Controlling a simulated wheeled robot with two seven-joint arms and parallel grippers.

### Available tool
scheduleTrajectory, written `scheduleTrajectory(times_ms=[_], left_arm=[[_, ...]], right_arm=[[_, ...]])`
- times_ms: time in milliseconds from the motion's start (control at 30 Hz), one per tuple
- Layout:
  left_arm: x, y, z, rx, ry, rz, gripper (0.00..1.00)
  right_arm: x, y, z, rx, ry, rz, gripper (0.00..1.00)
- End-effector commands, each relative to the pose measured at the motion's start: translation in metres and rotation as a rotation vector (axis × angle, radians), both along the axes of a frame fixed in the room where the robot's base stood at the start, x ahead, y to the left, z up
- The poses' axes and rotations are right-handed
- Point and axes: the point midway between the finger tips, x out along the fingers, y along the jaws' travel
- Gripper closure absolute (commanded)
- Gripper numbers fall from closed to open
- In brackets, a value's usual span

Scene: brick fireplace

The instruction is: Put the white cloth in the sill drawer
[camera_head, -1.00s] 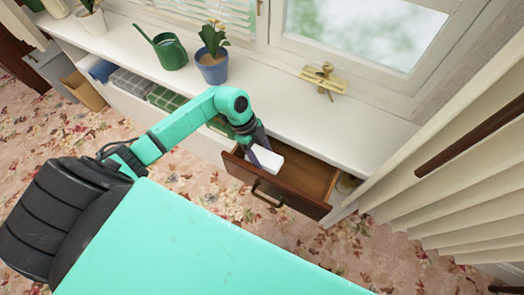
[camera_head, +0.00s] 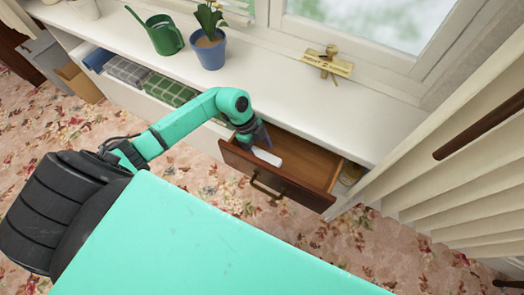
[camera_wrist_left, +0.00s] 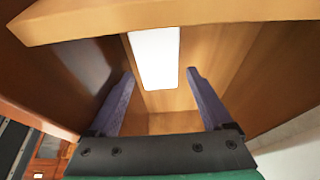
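The sill drawer (camera_head: 307,192) is pulled open under the white sill, with a dark wooden front and lighter wood inside. The white cloth (camera_head: 267,156), a flat folded rectangle, lies inside the drawer near its left end. It also shows in the left wrist view (camera_wrist_left: 156,57), against the drawer's wooden inside. My left gripper (camera_wrist_left: 160,74) is open, its two purple fingers spread wide with a gap on each side of the cloth. In the head view the left gripper (camera_head: 262,142) reaches down into the drawer's left part, partly hiding it. My right gripper is not in view.
On the sill (camera_head: 290,98) stand a green watering can (camera_head: 163,40) and a blue plant pot (camera_head: 210,52). A brass window latch (camera_head: 327,64) is behind. Folded towels (camera_head: 170,92) lie in the shelf left of the drawer. Pale curtains (camera_head: 440,190) hang close on the right.

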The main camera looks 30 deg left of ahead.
Motion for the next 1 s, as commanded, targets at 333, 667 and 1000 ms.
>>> scheduleTrajectory(times_ms=[333,667,1000], left_arm=[[-0.004,0.0,-0.002,0.002,0.011,-0.004,0.0],[-0.002,0.009,0.018,0.005,0.01,-0.003,0.0],[0.002,0.046,0.107,0.006,0.008,-0.003,0.0]], right_arm=[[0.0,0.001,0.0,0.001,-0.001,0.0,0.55],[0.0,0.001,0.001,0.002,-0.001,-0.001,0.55],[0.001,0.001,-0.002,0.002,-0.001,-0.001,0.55]])
